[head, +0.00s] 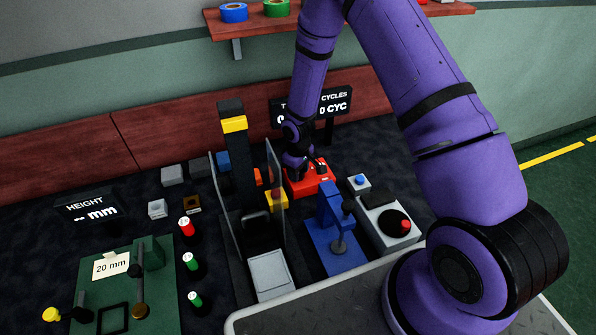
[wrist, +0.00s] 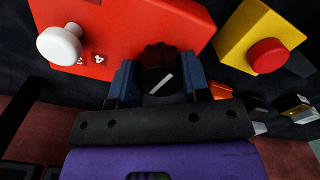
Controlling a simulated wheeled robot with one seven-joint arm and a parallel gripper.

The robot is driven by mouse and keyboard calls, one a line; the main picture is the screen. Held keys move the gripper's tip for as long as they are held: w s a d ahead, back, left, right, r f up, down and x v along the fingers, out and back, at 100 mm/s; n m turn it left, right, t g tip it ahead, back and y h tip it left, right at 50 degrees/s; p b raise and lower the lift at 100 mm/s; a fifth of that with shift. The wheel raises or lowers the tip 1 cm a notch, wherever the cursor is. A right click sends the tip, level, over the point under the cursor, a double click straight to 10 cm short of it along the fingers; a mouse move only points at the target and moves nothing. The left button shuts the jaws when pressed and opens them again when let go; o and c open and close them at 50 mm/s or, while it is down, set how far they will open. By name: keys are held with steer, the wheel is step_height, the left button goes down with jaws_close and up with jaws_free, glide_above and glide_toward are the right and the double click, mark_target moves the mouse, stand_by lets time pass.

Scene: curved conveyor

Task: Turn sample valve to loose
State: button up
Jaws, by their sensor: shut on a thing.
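A black ribbed knob (wrist: 155,58) with a white pointer line is mounted on a red box (wrist: 115,22) in the wrist view. My gripper (wrist: 160,78) is shut on this knob, with one blue finger on each side of it. The pointer line is slanted. No label naming the knob or its positions is readable. A white round knob (wrist: 59,45) sits on the same box, beside the numbers 3 and 4. In the head view the red box (head: 318,184) is at the back of the table, and my gripper (head: 297,170) reaches down to it, mostly hiding the knob.
A yellow box with a red button (wrist: 270,56) stands close beside the red box. In the head view, a clear-sided press (head: 236,150) is left of it and a blue lever stand (head: 345,262) in front. A grey box (head: 383,215) is to the right.

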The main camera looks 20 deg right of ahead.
steer(key=shift+n, duration=1.2)
steer(key=o, duration=0.9)
steer(key=shift+o, duration=0.2)
step_height(320, 180, up, 11)
